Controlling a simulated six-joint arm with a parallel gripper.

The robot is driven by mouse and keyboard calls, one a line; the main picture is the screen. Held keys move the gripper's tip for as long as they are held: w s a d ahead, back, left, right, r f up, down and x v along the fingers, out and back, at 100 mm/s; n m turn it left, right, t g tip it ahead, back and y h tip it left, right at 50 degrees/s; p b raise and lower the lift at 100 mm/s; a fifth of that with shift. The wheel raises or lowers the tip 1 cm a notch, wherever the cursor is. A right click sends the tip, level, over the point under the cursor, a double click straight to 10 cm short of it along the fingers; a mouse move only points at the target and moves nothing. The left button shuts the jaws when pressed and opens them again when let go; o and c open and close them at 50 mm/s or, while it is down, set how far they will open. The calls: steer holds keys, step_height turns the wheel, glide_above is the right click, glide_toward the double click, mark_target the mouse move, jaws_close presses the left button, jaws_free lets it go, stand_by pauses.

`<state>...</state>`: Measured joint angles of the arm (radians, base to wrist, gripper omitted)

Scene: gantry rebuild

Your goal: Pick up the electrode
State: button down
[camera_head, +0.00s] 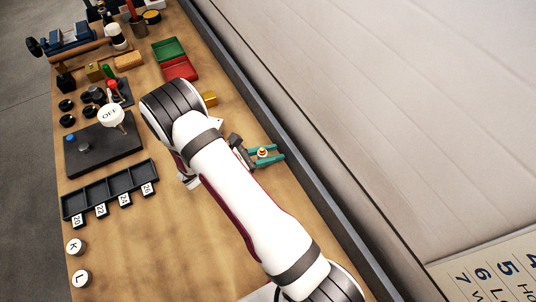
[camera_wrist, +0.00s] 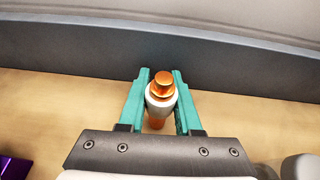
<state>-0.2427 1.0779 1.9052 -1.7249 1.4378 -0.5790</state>
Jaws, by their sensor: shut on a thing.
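The electrode (camera_wrist: 162,88) has a copper-orange top, a white middle and an orange lower end. It is between the teal fingers of my gripper (camera_wrist: 161,102) in the wrist view, and the fingers are shut on its white part. In the head view my gripper (camera_head: 265,155) is near the table's right edge, with the electrode (camera_head: 263,152) showing small and orange-white between the fingers. I cannot tell whether its lower end touches the table.
A dark rail (camera_head: 290,140) runs along the table's right edge, close by my gripper. Green (camera_head: 168,50) and red (camera_head: 180,69) trays lie farther back. A black slotted rack (camera_head: 108,188) and a dark plate (camera_head: 90,150) are at left.

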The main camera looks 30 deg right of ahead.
step_height(320, 180, up, 9)
steer(key=shift+r, duration=0.2)
stand_by(0.6)
